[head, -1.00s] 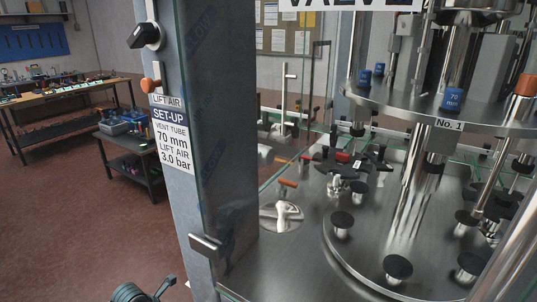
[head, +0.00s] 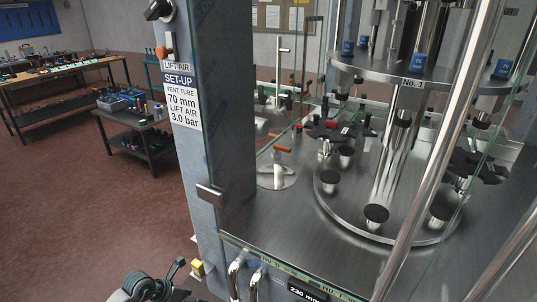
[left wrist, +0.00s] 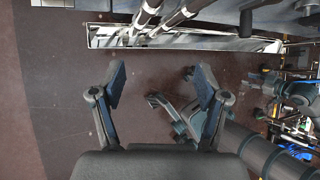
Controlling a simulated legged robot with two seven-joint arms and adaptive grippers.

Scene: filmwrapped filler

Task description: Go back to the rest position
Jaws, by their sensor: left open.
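My left gripper (left wrist: 159,82) is open in the left wrist view, with its two dark fingers spread apart. Nothing is between the fingers, and brown floor shows beyond them. Another dark arm of mine reaches in from the lower right of that view, behind the right finger; I cannot tell whether its gripper is open or shut. In the head view, a dark part of my arm shows at the bottom edge, left of the machine's post and apart from it.
The filling machine's steel deck (head: 285,215) fills the right, behind glass and a grey post (head: 221,120). Metal pipes (head: 243,272) run below its front edge. A low cart (head: 150,130) and a workbench (head: 65,84) stand at the left. Brown floor (head: 85,210) is free there.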

